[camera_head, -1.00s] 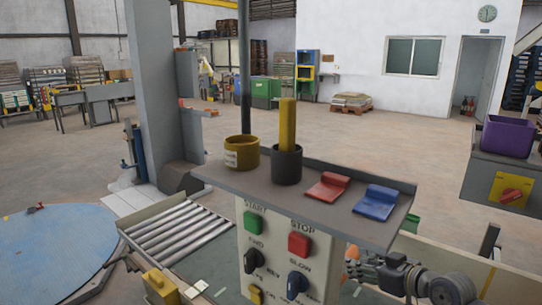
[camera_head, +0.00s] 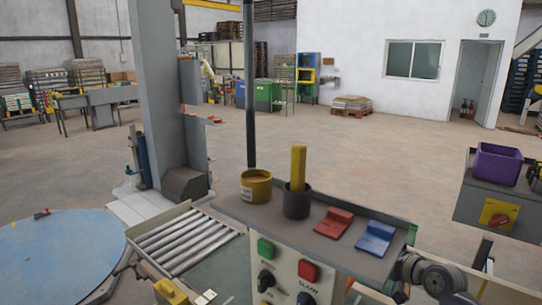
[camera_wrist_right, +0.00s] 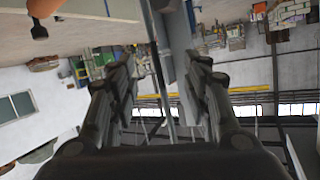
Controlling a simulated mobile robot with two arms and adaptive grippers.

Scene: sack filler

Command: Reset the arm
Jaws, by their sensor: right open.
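My right arm (camera_head: 438,277) comes in at the lower right of the head view, beside the control console. Its gripper is hidden there, behind the console shelf. In the right wrist view my right gripper (camera_wrist_right: 160,75) is open, with two dark fingers apart and nothing held between them. A grey post passes behind the fingers in that view. My left gripper is in neither view.
A roller conveyor (camera_head: 185,240) lies left; a purple bin (camera_head: 497,163) stands right.

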